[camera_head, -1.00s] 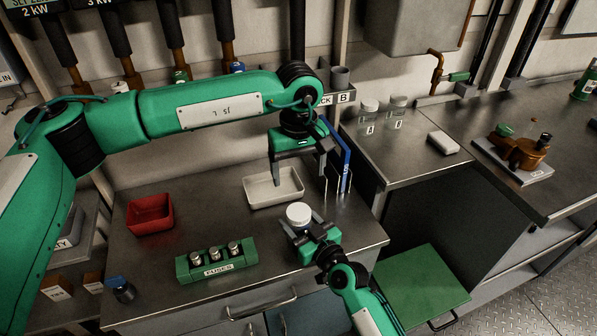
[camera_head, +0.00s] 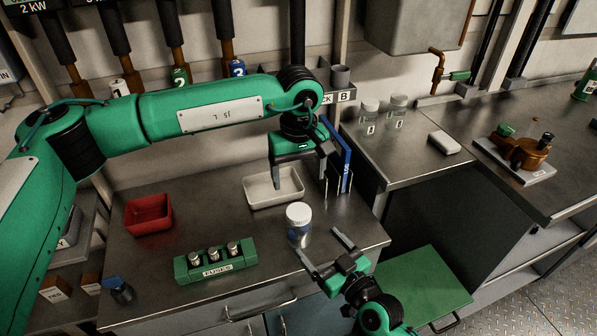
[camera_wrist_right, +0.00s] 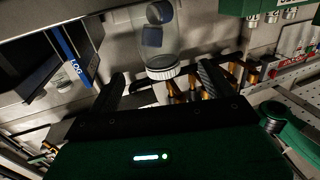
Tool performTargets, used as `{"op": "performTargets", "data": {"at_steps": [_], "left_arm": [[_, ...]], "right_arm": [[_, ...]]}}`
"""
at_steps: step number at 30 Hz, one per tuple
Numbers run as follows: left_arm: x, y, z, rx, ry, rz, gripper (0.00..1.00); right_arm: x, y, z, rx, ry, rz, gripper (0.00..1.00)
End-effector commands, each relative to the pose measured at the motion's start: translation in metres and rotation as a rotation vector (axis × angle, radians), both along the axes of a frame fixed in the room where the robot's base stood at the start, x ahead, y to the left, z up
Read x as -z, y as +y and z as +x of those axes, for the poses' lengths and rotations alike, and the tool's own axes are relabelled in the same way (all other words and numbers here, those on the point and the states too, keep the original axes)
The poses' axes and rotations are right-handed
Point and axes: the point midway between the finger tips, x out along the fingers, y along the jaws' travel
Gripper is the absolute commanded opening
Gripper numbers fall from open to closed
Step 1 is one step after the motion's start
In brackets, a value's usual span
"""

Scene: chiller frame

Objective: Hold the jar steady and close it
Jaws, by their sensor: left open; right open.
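A clear jar (camera_head: 299,235) with a white lid (camera_head: 298,211) on top stands upright near the front right of the steel bench. In the right wrist view the jar (camera_wrist_right: 152,38) appears upside down, its white lid (camera_wrist_right: 163,73) on its mouth and dark pieces inside. How tightly the lid sits I cannot tell. My right gripper (camera_head: 318,242) is open and empty, in front of and to the right of the jar, apart from it. My left gripper (camera_head: 299,183) is open and empty, pointing down near the white tray (camera_head: 262,204), behind the jar.
A green fuse block (camera_head: 209,267) lies front left of the jar, and a red bin (camera_head: 149,215) stands farther left. A blue log binder (camera_head: 339,158) stands in a rack at the back right. The bench front edge is close to the jar.

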Motion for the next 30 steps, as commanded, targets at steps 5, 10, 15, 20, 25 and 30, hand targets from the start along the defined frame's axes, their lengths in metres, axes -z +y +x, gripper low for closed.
{"op": "performTargets", "data": {"at_steps": [5,10,15,20,25,30], "left_arm": [[0.005,0.0,0.0,0.0,0.0,0.0,0.79],[0.007,0.0,0.0,0.0,0.0,0.0,0.79],[0.007,0.0,0.0,0.0,0.0,0.0,0.79],[0.007,0.0,0.0,0.0,0.0,0.0,0.79],[0.007,0.0,0.0,0.0,0.0,0.0,0.79],[0.007,0.0,0.0,0.0,0.0,0.0,0.79]], "right_arm": [[0.002,-0.017,-0.025,-0.001,0.001,-0.002,0.84],[0.0,-0.024,-0.034,-0.001,0.0,0.0,0.84],[0.0,-0.025,-0.036,0.0,0.001,0.001,0.84],[0.0,-0.025,-0.036,0.0,0.001,0.001,0.84],[0.0,-0.024,-0.036,0.0,0.0,0.0,0.84],[0.0,-0.025,-0.036,0.0,0.0,0.0,0.84]]}}
